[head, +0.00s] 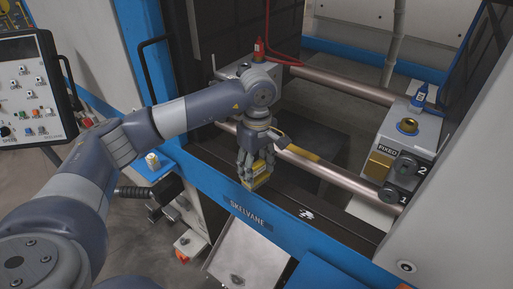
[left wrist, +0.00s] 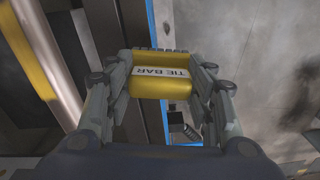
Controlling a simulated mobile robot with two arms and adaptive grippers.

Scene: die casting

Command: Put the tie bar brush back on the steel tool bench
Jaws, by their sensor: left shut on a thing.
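The tie bar brush (head: 260,179) is a yellow block. Its white label reads TIE BAR in the left wrist view (left wrist: 162,86). My left gripper (head: 257,166) is shut on it, with one finger on each side, and points down. It holds the brush over the blue front rail of the machine, in front of the lower tie bar (head: 335,174). In the left wrist view my left gripper (left wrist: 163,95) has the brush between its fingers. I cannot make out the steel tool bench for sure in these frames. My right gripper is not in view.
A block marked FIXED (head: 416,133) stands at the right end of the tie bars. A yellow section (head: 303,152) shows on the lower tie bar. The blue rail (head: 300,252) reads SKELVANE. A control panel (head: 35,88) stands at the left. A grey metal plate (head: 247,257) slopes below the rail.

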